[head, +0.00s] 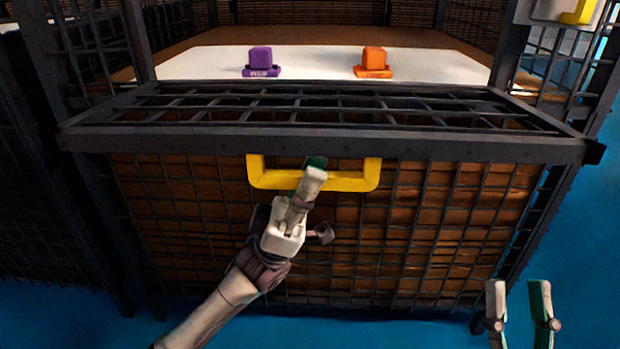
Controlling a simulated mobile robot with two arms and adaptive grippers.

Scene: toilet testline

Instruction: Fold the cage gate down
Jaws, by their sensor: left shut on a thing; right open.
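The cage gate (480,147) is a dark metal grid panel with a thick frame bar along its front edge. It lies tilted out towards me, close to flat, at the top of the cage front. A yellow U-shaped handle (262,178) hangs from the middle of that bar. My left gripper (314,170) is shut on the handle near its middle; its fingers hide a small part of the handle. My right gripper (522,300) is open and empty at the bottom right, below and apart from the gate.
Inside the cage, a white board (318,62) carries a purple block (261,62) and an orange block (374,62) on labelled bases. The wire mesh cage front (430,225) stands below the gate. Another yellow handle (578,12) shows at the top right. Blue floor (590,240) is clear at the right.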

